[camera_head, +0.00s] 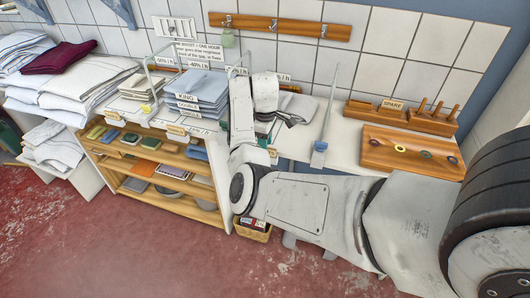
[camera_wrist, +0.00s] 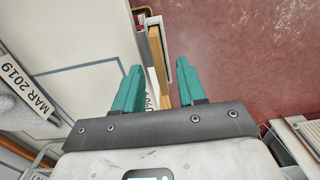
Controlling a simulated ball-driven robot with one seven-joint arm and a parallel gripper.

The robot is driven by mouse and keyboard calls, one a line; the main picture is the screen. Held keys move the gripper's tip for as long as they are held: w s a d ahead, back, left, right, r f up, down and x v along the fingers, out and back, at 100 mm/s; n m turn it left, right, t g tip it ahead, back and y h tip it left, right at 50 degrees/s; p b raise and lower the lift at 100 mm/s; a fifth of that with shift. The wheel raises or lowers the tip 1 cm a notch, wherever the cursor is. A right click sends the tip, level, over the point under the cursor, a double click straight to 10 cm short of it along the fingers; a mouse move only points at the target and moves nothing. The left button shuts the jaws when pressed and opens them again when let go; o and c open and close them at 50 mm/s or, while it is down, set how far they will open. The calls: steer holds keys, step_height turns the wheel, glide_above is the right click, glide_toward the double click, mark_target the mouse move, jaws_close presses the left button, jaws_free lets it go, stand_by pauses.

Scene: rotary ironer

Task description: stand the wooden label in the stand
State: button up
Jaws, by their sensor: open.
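My gripper (camera_wrist: 158,68) is open in the wrist view, its two teal fingers apart. Between and beyond them is a narrow wooden piece (camera_wrist: 157,48) with a printed white face, seen nearly edge-on; I cannot tell if it is the wooden label, or if a finger touches it. In the head view my arm hides the fingers and the spot below them. A wooden block marked SPARE (camera_head: 393,104) stands at the back of the right-hand counter, beside a wooden rack with upright pegs (camera_head: 433,118). I cannot tell which piece is the stand.
A wooden board with coloured rings (camera_head: 412,151) lies on the right counter. Folded blue linen (camera_head: 204,88) and wire frames crowd the middle counter. Shelves (camera_head: 165,165) sit below. Red floor (camera_head: 120,255) is open in front.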

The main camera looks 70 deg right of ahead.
steer(key=shift+f, duration=0.1)
jaws_close()
stand_by(0.3)
